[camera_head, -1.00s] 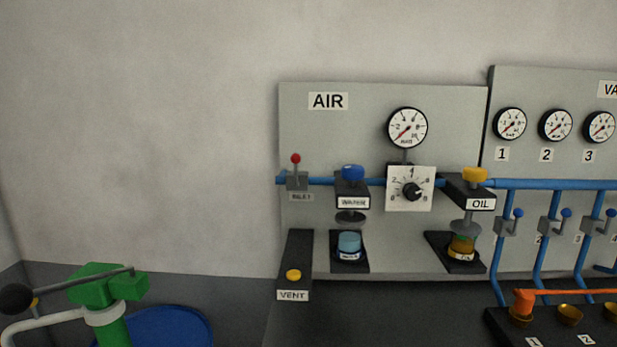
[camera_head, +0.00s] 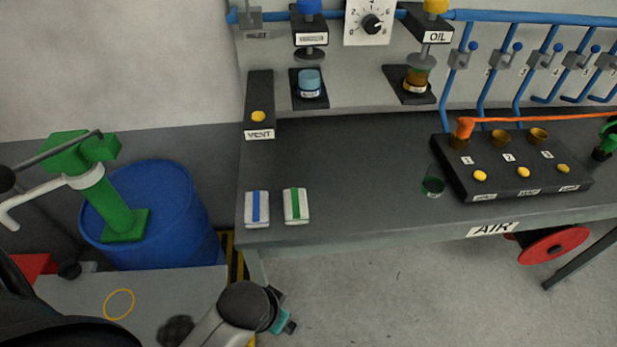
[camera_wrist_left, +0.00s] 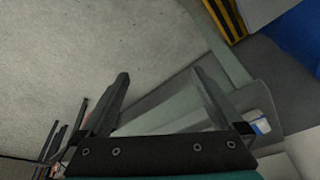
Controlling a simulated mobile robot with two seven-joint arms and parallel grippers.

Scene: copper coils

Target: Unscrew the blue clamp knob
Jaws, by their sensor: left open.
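A blue knob (camera_head: 310,6) sits on top of a black bracket on the grey AIR panel, cut by the top edge of the head view. Under the bracket are a dark disc and a light-blue bowl (camera_head: 309,82), apart from each other. My left gripper (camera_head: 288,323) is low at the bottom of the head view, in front of the bench and far below the knob. In the left wrist view (camera_wrist_left: 159,80) its two fingers are spread with nothing between them. My right gripper is not in view.
The dark bench (camera_head: 350,165) is largely clear; blue-striped (camera_head: 257,208) and green-striped (camera_head: 296,205) pads lie near its front-left corner. A yellow OIL knob (camera_head: 436,6) is right of the dial. A blue drum (camera_head: 165,205) with a green pump stands left. A numbered black block (camera_head: 512,185) sits right.

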